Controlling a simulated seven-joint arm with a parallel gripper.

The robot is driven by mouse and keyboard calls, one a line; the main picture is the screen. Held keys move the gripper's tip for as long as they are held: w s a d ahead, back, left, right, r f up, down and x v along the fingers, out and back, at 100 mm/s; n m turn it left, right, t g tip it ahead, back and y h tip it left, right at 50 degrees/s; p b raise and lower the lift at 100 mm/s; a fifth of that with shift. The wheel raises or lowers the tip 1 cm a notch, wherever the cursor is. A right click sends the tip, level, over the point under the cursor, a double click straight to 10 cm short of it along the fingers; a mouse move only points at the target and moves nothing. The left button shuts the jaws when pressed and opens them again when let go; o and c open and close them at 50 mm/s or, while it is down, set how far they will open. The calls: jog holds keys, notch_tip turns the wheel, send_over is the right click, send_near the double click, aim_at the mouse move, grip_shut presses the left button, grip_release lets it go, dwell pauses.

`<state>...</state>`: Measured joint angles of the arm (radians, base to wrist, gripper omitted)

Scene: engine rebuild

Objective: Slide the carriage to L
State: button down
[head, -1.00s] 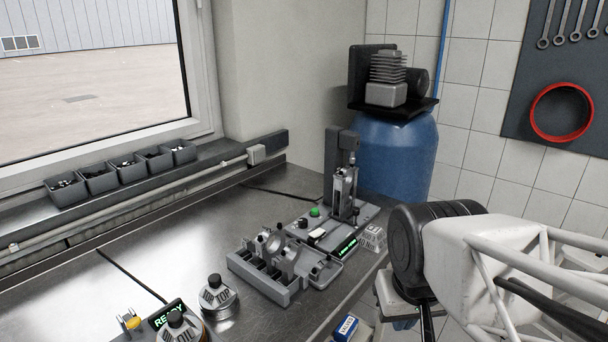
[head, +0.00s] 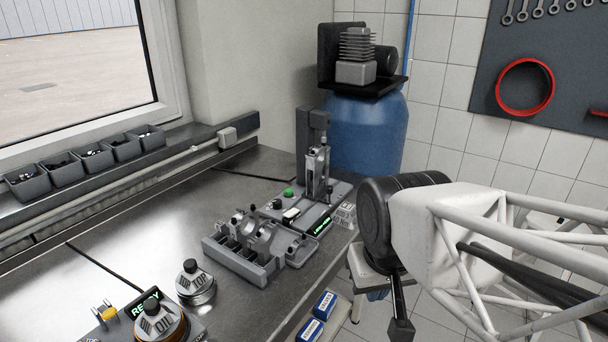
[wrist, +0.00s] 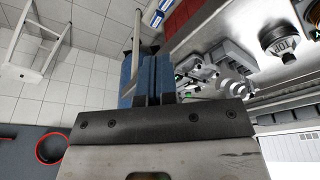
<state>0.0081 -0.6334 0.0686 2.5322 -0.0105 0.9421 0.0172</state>
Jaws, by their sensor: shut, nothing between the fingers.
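The bench device (head: 318,170) with an upright column stands at the back right of the bench in the head view. It has a green button, a white block and a small lit display. I cannot tell which of its parts is the carriage, and no L mark is readable. My gripper (wrist: 150,58) shows in the wrist view as dark fingers close together, shut and empty. It is apart from the bench device, which shows small in the wrist view (wrist: 192,70).
A grey fixture (head: 240,262) with a crankshaft-like part stands in front of the device. Two round knobbed containers (head: 195,284) (head: 158,325) are nearer. A blue drum (head: 370,130) stands behind the bench corner, a stool (head: 372,262) beside the bench. The bench middle is clear.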

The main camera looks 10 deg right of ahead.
jog(key=c, duration=1.8)
grip_release()
jog(key=shift+o, duration=1.2)
jog(key=o, duration=0.5)
jog(key=shift+w+r, duration=0.2)
jog(key=shift+w, duration=0.3)
jog(key=shift+o, duration=0.8)
jog(key=w+d+r, duration=0.1)
jog(key=w+r, duration=0.1)
jog(key=w, duration=1)
jog(key=shift+w+t, duration=0.25)
jog(key=shift+t, duration=0.05)
jog(key=t, duration=0.1)
send_near(329, 187)
jog(key=f, duration=0.2)
jog(key=shift+w+d, duration=0.2)
jog(key=shift+w, duration=0.1)
jog(key=shift+f, duration=0.1)
jog(key=shift+x, duration=3.75)
